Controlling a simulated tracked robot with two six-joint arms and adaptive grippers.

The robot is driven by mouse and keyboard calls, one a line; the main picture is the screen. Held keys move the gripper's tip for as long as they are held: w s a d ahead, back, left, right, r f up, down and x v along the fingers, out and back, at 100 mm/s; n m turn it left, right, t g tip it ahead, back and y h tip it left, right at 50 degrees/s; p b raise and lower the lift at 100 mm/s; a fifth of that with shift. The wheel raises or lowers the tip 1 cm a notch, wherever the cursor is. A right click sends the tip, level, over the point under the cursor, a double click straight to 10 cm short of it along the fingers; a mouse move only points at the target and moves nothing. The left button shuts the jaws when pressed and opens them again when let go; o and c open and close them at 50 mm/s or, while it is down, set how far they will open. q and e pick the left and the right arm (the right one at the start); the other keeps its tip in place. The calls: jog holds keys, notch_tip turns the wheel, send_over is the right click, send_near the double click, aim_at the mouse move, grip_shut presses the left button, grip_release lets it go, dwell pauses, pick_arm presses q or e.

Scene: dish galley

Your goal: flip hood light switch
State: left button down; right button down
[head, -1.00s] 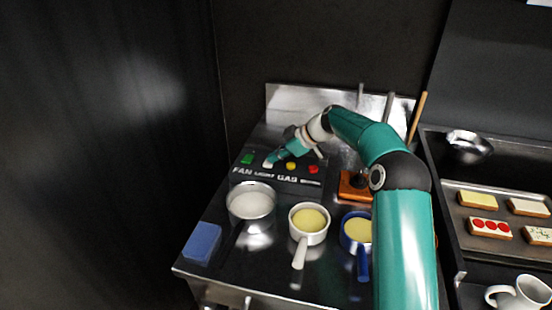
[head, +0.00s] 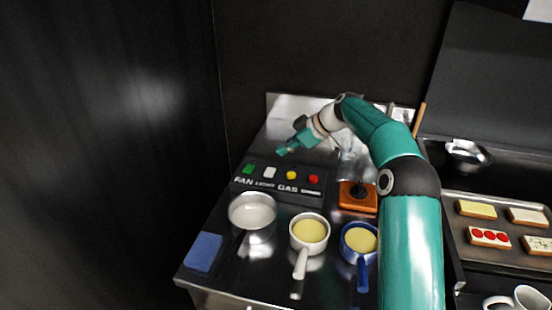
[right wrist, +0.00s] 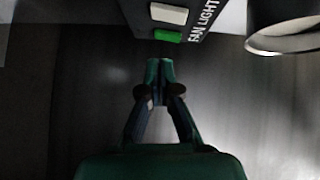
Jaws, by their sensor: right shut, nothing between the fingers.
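The control panel (head: 275,186) on the steel counter has a green switch (head: 249,169), a white switch (head: 269,172) above the LIGHT lettering, a yellow one (head: 291,175) and a red one (head: 314,179). Whether the white switch is on or off I cannot tell. My left gripper is out of view.
A pan (head: 253,211), a white pot (head: 309,231) and a blue pot (head: 359,240) stand in front of the panel. A blue block (head: 203,252) lies at the front left. An orange block (head: 358,197) sits right of the panel. A food tray (head: 452,203) is farther right.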

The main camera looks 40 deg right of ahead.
jog(key=d+v, duration=0.1)
jog(key=v, duration=0.5)
jog(key=shift+w+r, duration=0.2)
jog(key=shift+w, duration=0.05)
jog(key=shift+s+f, duration=0.1)
